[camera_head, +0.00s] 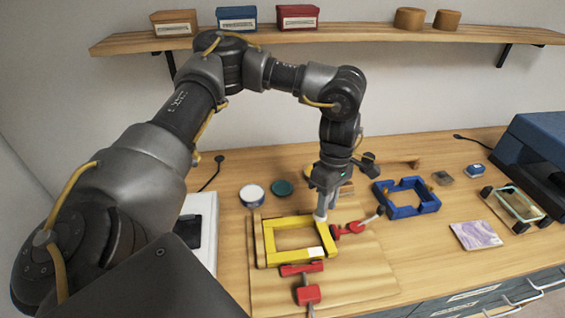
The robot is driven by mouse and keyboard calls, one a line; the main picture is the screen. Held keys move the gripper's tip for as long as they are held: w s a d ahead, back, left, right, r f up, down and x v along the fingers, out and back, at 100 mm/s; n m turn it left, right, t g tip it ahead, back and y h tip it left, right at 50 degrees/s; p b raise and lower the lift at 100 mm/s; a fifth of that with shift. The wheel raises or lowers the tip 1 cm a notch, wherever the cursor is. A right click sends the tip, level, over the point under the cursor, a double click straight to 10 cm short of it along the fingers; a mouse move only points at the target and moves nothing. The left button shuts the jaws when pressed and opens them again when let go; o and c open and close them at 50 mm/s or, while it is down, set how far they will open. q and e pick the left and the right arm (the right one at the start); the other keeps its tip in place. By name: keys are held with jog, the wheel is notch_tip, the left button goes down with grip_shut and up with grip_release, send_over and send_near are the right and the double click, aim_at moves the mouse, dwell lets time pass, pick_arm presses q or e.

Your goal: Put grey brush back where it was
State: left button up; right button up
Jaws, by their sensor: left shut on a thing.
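My left gripper (322,195) points down above the right side of a yellow frame (264,246). It is shut on a slim pale grey thing (321,215), which looks like the grey brush and hangs upright below the fingers. Its lower end is close to the frame's right far corner; I cannot tell whether it touches. The frame lies on a wooden board (360,272). A small white piece (316,252) sits on the frame's near right corner. My right gripper is out of view.
Red clamps (308,294) lie at the frame's near and right sides. A white tub (252,194) and a green lid (282,187) stand behind left. A shelf (350,37) hangs above.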

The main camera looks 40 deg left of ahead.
pick_arm(q)
jog(key=w+a+r+n+t+y+b, duration=0.1)
jog(key=w+a+r+n+t+b, duration=0.2)
jog(key=n, duration=0.7)
jog(key=w+a+r+n+t, duration=0.1)
jog(key=w+a+n, duration=0.35)
jog(key=n, duration=0.45)
jog(key=a+f, duration=0.3)
jog(key=a, duration=0.1)
jog(key=a+f, duration=0.3)
jog(key=a, duration=0.1)
jog(key=a+f, duration=0.3)
jog(key=a, duration=0.1)
jog(key=shift+s+a+f, duration=0.1)
jog(key=shift+a+f, duration=0.15)
jog(key=shift+a, duration=0.15)
jog(key=shift+a+f, duration=0.15)
jog(key=shift+f, duration=0.1)
notch_tip(320, 180, down, 2)
jog(key=shift+s+f+b, duration=0.1)
jog(key=shift+f+b, duration=0.1)
jog(key=shift+b, duration=0.1)
jog(key=shift+a+f, duration=0.1)
jog(key=shift+f, duration=0.3)
